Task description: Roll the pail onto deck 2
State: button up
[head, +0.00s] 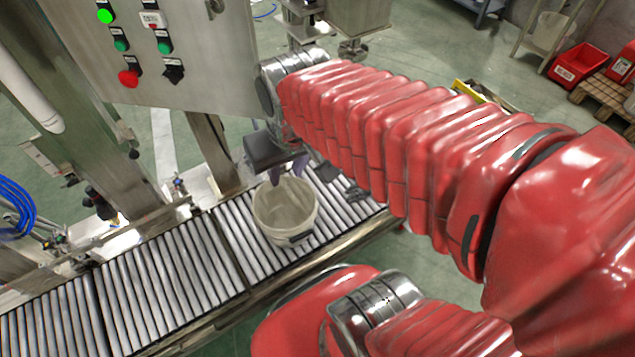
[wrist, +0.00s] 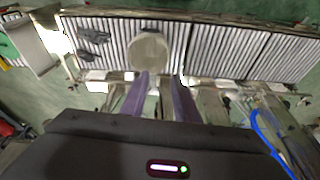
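The pail (head: 285,212) is pale, open-topped and upright on the roller conveyor (head: 180,270). In the wrist view the pail (wrist: 149,56) stands on the left roller section, near the seam with the section to its right. My gripper (head: 287,172) is above the pail's far rim in the head view; whether it touches cannot be told. In the wrist view the two purple fingers of my gripper (wrist: 161,80) are apart with nothing between them, and the pail lies beyond their tips. I see no label showing which roller section is deck 2.
Dark grey items (wrist: 93,35) lie on the rollers beside the pail. A control cabinet (head: 190,60) with lit buttons and a steel post (head: 212,150) stand behind the conveyor. Blue hoses (head: 18,205) hang at the left. The rollers left of the pail in the head view are bare.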

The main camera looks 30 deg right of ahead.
jog(key=w+d+f+m+g+y, duration=0.15)
jog(key=w+d+f, duration=0.25)
jog(key=f, duration=0.4)
jog(key=w+d+f+g+h, duration=0.1)
jog(key=w+d+f+g, duration=0.25)
jog(key=f, duration=0.45)
jog(key=t, duration=0.1)
send_over(315, 194)
jog(key=s, duration=0.2)
jog(key=shift+n+y, duration=0.45)
jog(key=f, duration=2.5)
jog(key=shift+a+f, duration=0.15)
jog(key=shift+a, duration=0.2)
jog(key=shift+w+d+f+n+t, duration=0.1)
jog(key=shift+w+d+n+t, duration=0.15)
jog(key=shift+w, duration=0.35)
jog(key=shift+w+d+n+t, duration=0.15)
jog(key=shift+w+d, duration=0.2)
jog(key=shift+w, duration=0.2)
jog(key=shift+a+f, duration=0.2)
jog(key=shift+f, duration=2.1)
jog(key=shift+a+f, duration=0.15)
jog(key=shift+f, duration=2.15)
jog(key=shift+a+f, duration=0.2)
jog(key=shift+f, duration=2.1)
grip_shut()
